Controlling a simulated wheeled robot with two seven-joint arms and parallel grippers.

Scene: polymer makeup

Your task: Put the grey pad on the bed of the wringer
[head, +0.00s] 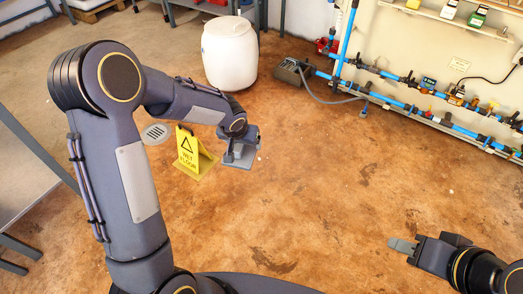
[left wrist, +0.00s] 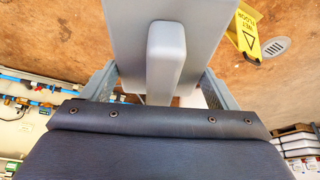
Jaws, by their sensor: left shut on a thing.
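My left gripper (head: 241,150) is held out over the open floor in the head view, pointing down. It is shut on the grey pad (head: 238,164), a small flat piece seen at the fingertips. In the left wrist view the pad (left wrist: 200,40) is a smooth grey block with a raised rounded bar along its middle, and the gripper's fingers stand at either side. My right gripper (head: 403,247) is at the lower right, apart from everything, its fingers pointing left; the gap between them cannot be made out. I cannot make out the wringer or its bed in either view.
A yellow wet-floor sign (head: 194,153) stands just left of the left gripper. A white drum (head: 229,52) stands behind, with a grey box with a hose (head: 291,71) to its right. Blue pipes (head: 400,108) run along the right wall. The brown floor in the middle is clear.

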